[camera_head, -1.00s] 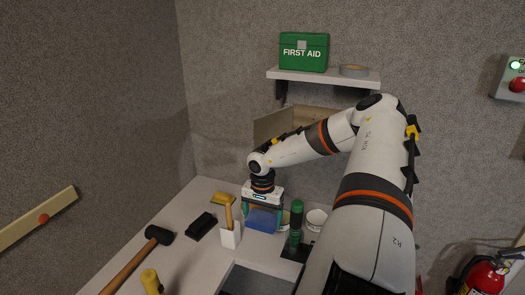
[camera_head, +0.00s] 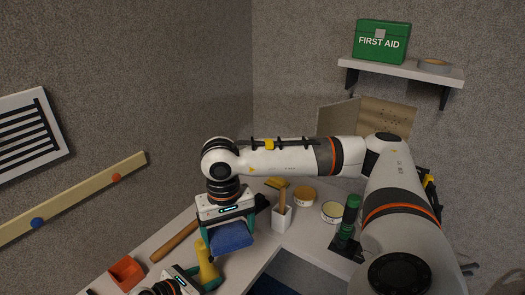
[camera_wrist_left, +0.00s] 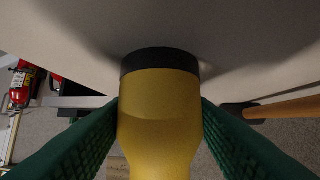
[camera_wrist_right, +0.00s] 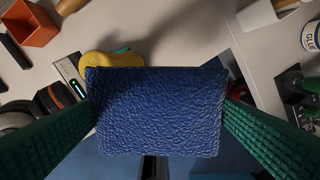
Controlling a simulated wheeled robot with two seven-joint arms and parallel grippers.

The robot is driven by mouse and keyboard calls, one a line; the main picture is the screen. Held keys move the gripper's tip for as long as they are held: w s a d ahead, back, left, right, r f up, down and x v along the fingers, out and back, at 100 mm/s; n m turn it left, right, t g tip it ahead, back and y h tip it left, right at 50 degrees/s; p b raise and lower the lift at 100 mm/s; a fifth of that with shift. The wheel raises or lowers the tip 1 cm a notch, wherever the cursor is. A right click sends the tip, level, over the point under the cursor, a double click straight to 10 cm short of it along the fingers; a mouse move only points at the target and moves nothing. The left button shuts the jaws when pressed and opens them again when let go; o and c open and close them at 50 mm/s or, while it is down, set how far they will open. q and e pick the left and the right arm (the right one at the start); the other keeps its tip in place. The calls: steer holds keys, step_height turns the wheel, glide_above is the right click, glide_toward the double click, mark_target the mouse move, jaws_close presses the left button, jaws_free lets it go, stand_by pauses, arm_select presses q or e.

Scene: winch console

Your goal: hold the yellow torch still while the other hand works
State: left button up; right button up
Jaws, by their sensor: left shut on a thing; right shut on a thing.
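The yellow torch (camera_head: 206,262) stands near the table's front edge in the head view. My left gripper (camera_head: 196,283) is shut on it; the left wrist view shows the yellow body (camera_wrist_left: 160,105) with its black end between the two green fingers. My right gripper (camera_head: 229,229) is shut on a blue textured block (camera_head: 231,237), which looks like a sponge. The block is close above and right of the torch; whether they touch is unclear. In the right wrist view, the block (camera_wrist_right: 160,112) hides part of the torch (camera_wrist_right: 107,63).
An orange open box (camera_head: 126,272) stands left of the torch. A mallet's wooden handle (camera_head: 175,241) lies behind. A shelf with a first-aid box (camera_head: 382,41) is above.

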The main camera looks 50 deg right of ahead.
steer(key=w+a+r+m, duration=0.2)
steer(key=w+a+r, duration=0.35)
steer(key=w, duration=0.25)
glide_above(198, 242)
steer(key=w, duration=0.1)
steer(key=shift+f, duration=2.65)
steer(key=shift+f, duration=0.9)
steer(key=shift+s+d, duration=0.15)
steer(key=shift+s, duration=0.85)
steer(key=shift+s+d, duration=0.15)
steer(key=shift+s, duration=0.85)
steer(key=shift+w, duration=0.15)
arm_select(q)
steer(key=shift+o, duration=0.2)
steer(key=shift+s+r, duration=0.1)
arm_select(e)
steer(key=shift+w+a+f, duration=0.1)
steer(key=shift+w+a, duration=0.05)
steer(key=shift+w, duration=0.55)
steer(key=shift+w+a+f, duration=0.1)
steer(key=shift+w+a, duration=0.05)
steer(key=shift+w, duration=0.55)
arm_select(q)
steer(key=shift+d, duration=0.1)
arm_select(e)
steer(key=shift+w+a+f, duration=0.1)
steer(key=shift+w+f, duration=0.05)
steer(key=shift+w, duration=0.3)
steer(key=shift+c, duration=0.2)
